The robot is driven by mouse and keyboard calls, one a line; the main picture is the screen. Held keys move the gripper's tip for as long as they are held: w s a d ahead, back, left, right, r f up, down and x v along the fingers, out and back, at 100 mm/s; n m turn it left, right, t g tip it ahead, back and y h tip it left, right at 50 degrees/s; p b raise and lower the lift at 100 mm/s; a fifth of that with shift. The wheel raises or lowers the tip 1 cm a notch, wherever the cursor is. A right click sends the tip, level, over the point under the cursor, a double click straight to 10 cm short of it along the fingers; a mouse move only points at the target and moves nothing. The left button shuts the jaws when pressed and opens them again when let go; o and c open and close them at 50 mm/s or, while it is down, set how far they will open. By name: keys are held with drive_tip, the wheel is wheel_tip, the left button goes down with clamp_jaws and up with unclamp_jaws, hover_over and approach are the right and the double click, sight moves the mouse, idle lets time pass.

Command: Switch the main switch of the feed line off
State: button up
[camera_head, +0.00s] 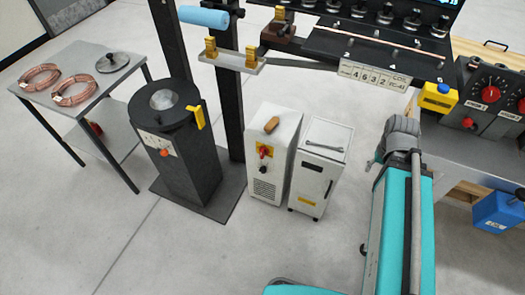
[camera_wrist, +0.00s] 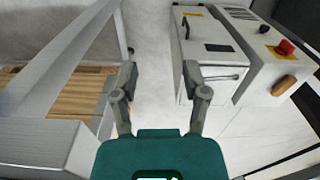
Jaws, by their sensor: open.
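A red rotary switch on a yellow plate (camera_head: 265,151) is on the front of a white cabinet (camera_head: 287,130). The red switch also shows in the wrist view (camera_wrist: 285,47), at the upper right. More red knobs (camera_head: 488,94) sit on a dark control panel (camera_head: 470,120) at the right; I cannot read which switch belongs to the feed line. My gripper (camera_wrist: 160,72) is open and empty in the wrist view, its fingers above the floor gap, left of the white cabinets and apart from the switch. In the head view my arm hides the gripper.
A black machine (camera_head: 185,150) stands left. A bench edge (camera_wrist: 50,148) lies left of my gripper. Floor in front is clear.

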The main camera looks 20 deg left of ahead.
drive_tip(key=w+a+f+t+h+b, duration=0.25)
drive_tip(key=w+a+f+b, duration=0.25)
drive_tip(key=a+f+b, duration=0.35)
drive_tip(key=t+y+b, duration=0.1)
drive_tip(key=t+b, duration=1)
drive_tip(key=b, duration=1.7)
approach(261, 152)
drive_tip(key=s+d, duration=0.1)
drive_tip(key=s, duration=0.1)
drive_tip(key=shift+s+a+r+m+y, duration=0.2)
drive_tip(key=shift+a+r+m+y, duration=0.05)
drive_tip(key=shift+a+r+m, duration=0.15)
drive_tip(key=shift+w+f, duration=0.1)
drive_tip(key=b+x, duration=0.5)
drive_tip(key=x, duration=0.8)
drive_tip(key=shift+w+f, duration=0.1)
drive_tip(key=shift+w, duration=0.2)
